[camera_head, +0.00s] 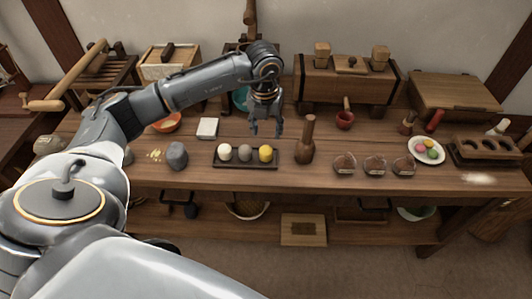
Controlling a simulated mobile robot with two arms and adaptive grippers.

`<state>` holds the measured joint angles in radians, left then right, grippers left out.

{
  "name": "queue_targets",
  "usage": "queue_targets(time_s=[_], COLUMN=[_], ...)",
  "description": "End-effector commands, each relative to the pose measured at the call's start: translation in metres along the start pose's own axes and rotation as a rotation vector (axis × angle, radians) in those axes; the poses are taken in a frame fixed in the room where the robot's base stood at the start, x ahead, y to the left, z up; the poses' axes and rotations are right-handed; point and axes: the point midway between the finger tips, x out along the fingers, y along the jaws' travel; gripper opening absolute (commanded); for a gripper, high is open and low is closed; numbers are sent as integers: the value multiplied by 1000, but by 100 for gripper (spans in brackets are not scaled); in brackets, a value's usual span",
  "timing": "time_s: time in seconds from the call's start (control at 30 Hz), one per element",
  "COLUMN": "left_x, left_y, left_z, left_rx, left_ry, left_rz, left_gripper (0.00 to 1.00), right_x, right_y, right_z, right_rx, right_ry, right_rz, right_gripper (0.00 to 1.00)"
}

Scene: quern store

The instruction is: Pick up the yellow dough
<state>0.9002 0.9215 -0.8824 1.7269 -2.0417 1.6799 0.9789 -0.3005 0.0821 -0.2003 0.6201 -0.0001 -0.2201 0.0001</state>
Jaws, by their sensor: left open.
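The yellow dough (265,153) is a small round ball at the right end of a dark tray (246,166) on the wooden table. A grey ball (245,154) and a cream ball (225,152) sit to its left on the same tray. My left gripper (267,130) points down above and slightly behind the yellow dough. Its fingers are apart and empty, and a gap shows between them and the dough. My right gripper is not in view.
A wooden pestle-like bottle (306,143) stands close right of the tray. A grey stone (177,155) lies left of it. Behind are a white block (207,128) and a red cup (345,119). Several brown pouches and a plate of coloured balls (426,150) stand further right.

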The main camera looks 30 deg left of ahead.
Motion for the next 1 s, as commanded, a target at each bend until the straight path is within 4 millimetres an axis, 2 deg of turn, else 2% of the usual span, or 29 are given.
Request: queue_targets(time_s=[0.1,0.43,0.7,1.0], left_x=[23,52,90,94], left_y=[0,0,2,2], left_z=[-1,-3,-5,-5], left_rx=[2,3,3,4], left_ry=[4,3,3,1], left_rz=[0,-2,-4,-4], left_gripper=[49,49,49,49], right_x=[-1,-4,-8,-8], right_y=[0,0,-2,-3], right_z=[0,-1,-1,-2], right_rx=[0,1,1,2], right_ry=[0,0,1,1], right_rz=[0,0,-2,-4], right_gripper=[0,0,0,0])
